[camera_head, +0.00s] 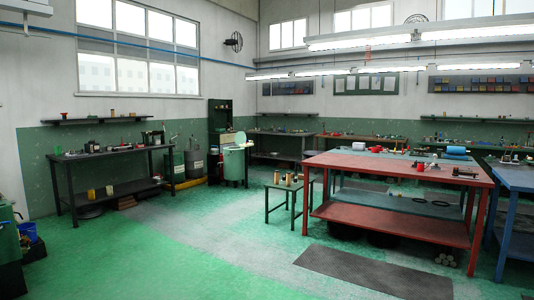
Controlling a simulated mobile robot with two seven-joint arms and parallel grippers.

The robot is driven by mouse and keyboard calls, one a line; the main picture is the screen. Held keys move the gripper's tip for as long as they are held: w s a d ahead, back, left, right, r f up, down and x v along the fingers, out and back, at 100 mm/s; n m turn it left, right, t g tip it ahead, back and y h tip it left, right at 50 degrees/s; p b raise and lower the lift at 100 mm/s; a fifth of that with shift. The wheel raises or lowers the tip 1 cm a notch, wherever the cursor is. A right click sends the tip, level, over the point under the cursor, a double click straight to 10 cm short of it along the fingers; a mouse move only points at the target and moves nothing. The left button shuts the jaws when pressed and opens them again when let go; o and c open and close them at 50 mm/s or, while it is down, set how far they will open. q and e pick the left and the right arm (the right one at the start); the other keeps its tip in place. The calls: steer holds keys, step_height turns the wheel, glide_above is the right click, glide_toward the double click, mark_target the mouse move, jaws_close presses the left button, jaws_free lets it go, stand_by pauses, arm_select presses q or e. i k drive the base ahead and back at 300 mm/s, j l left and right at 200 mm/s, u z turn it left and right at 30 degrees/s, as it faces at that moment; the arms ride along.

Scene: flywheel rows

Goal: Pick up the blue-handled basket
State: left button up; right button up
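I cannot make out a blue-handled basket for certain. A small blue container (28,232) sits low at the far left beside a dark green cabinet-like object (9,252); it is too small and partly hidden to tell whether it is a basket with a handle. Blue items (456,151) lie on top of the red table, also too small to name. Neither my left nor my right gripper shows in the head view.
A red workbench (405,171) with a lower shelf stands at the right, beside a blue bench (515,180). A dark bench (110,156) lines the left wall. A small stool-like table (288,187) stands mid-room. Green floor (200,255) in front is clear; a dark mat (372,273) lies at right.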

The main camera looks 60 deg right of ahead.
mark_target(215, 151)
steer(key=z, duration=1.65)
steer(key=i+u, duration=0.1)
steer(key=i, duration=6.1)
